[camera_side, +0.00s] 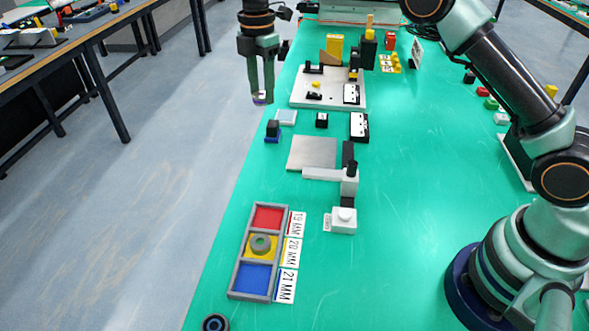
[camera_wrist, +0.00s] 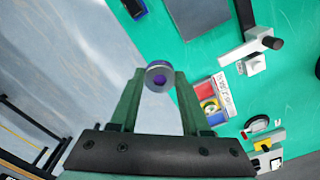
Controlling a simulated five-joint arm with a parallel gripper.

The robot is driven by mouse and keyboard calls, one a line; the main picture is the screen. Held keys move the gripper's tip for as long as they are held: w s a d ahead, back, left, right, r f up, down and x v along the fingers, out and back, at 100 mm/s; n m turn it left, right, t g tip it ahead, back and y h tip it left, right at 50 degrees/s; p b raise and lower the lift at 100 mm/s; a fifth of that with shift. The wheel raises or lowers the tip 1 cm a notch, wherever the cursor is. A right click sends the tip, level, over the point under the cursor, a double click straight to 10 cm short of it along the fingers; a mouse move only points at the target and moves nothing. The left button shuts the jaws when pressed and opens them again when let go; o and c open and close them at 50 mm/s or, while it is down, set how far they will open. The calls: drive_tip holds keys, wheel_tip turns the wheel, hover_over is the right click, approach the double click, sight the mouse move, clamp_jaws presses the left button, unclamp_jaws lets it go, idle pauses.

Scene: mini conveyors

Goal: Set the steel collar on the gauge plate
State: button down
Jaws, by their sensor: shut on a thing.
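The steel collar (camera_wrist: 159,77), a grey ring with a purple middle, is between my fingertips in the wrist view. My gripper (camera_side: 262,95) is shut on it, high in the upper left of the side view, and the collar is mostly hidden there by the fingers. The gauge plate (camera_side: 312,152) is a bare grey square on the green bench, below and right of my gripper in that picture. A light grey arm with a black post reaches to the plate's right edge. The plate also shows, cut off, at the top of the wrist view (camera_wrist: 197,14).
A tray (camera_side: 236,250) has red, yellow and blue compartments beside 19, 20 and 21 MM labels. A grey ring (camera_side: 260,244) sits in the yellow one. A small black and blue block (camera_side: 272,130) stands by the bench's left edge. A fixture board (camera_side: 325,90) lies beyond the plate.

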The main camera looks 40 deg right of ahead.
wheel_tip(320, 180, up, 2)
drive_tip(key=shift+r, duration=0.1)
drive_tip(key=r, duration=0.2)
hover_over(314, 152)
wheel_tip(314, 152, down, 20)
drive_tip(key=shift+f, duration=0.1)
idle(0.4)
drive_tip(key=shift+f, duration=0.15)
drive_tip(key=shift+c, duration=1.8)
unclamp_jaws()
